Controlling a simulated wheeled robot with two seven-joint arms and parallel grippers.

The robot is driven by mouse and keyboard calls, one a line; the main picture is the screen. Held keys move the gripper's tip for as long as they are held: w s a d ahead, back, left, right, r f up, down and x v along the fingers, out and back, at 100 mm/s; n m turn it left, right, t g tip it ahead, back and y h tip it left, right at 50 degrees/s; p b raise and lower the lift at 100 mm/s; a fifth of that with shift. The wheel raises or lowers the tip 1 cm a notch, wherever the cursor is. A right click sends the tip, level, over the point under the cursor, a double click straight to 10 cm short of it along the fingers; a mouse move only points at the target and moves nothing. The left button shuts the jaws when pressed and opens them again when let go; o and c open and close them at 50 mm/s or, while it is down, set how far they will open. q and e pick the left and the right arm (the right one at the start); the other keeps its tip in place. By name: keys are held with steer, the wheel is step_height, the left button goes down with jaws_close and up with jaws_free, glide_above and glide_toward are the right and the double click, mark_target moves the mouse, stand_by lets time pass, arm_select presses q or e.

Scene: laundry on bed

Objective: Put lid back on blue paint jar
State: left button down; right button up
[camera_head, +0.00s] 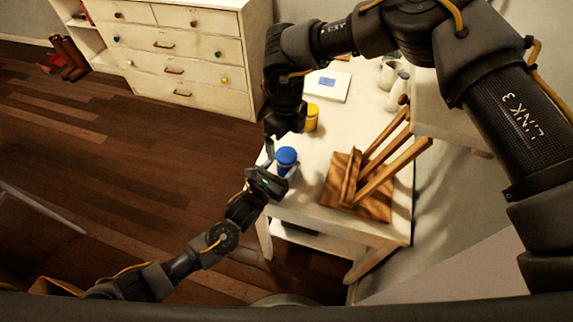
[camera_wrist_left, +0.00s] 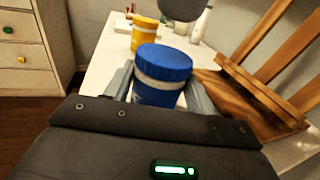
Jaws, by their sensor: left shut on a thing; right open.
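The blue paint jar (camera_head: 288,168) is at the near left corner of the white table. Its blue lid (camera_head: 286,155) sits on top. In the left wrist view the lid (camera_wrist_left: 163,60) looks level above a white band on the jar (camera_wrist_left: 155,96); I cannot tell how tightly it is seated. My left gripper (camera_head: 277,170) is shut on the jar, with one finger on each side. My right gripper (camera_head: 284,132) hangs just above and behind the lid, open and apart from it; its fingertips are hard to make out.
A yellow jar (camera_head: 312,117) stands behind the blue one. A dresser (camera_head: 180,50) stands at the left rear.

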step_height(320, 180, up, 11)
steer(key=shift+r, duration=0.15)
stand_by(0.4)
arm_select(q)
steer(key=shift+c, duration=2.2)
jaws_free()
steer(key=b+v, duration=0.1)
steer(key=v, duration=0.9)
steer(key=shift+s+a, duration=0.2)
steer(key=shift+s, duration=0.15)
arm_select(e)
steer(key=shift+f, duration=0.5)
